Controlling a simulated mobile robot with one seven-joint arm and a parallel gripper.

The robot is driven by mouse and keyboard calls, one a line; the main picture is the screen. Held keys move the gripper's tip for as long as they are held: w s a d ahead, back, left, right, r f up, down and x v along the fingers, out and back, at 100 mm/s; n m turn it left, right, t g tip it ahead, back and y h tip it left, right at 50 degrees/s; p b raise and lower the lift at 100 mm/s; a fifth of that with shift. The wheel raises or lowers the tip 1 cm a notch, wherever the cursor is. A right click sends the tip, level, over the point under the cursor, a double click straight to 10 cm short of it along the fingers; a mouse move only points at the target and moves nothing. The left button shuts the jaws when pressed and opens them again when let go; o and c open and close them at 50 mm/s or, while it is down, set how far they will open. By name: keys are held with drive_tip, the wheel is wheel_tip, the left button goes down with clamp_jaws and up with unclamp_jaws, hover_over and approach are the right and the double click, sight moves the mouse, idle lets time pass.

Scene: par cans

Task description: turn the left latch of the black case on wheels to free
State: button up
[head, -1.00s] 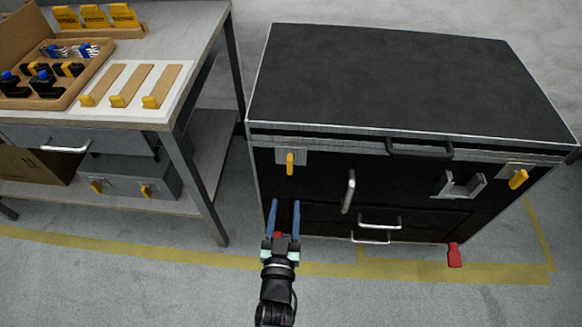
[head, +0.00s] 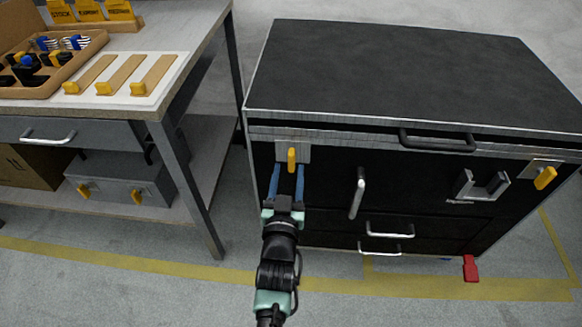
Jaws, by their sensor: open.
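The black case (head: 420,65) stands on the right with its front toward me. Its left latch is a yellow lever (head: 292,159) on a grey plate at the upper left of the front, and it hangs upright, pointing down. My gripper (head: 286,180) is open, with its two blue fingers pointing up just below the lever, one to each side of it. Whether the fingertips touch the case or the plate I cannot tell. The right latch (head: 545,178) is a yellow lever, tilted, at the right end of the front.
A workbench (head: 176,75) stands at the left, with a tray of parts (head: 92,50) and yellow-ended wooden strips on top. A grey box (head: 120,180) sits on its lower shelf. The case front has a black handle (head: 437,142), metal handles and a red pedal (head: 470,268) low down.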

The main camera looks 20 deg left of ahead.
sight(291, 160)
drive_tip(key=shift+w+f+b, duration=0.1)
drive_tip(key=shift+w+b, duration=0.65)
drive_tip(key=shift+b, duration=0.1)
drive_tip(key=shift+b+x, duration=0.45)
drive_tip(key=shift+x, duration=0.8)
drive_tip(key=shift+a, duration=0.1)
clamp_jaws()
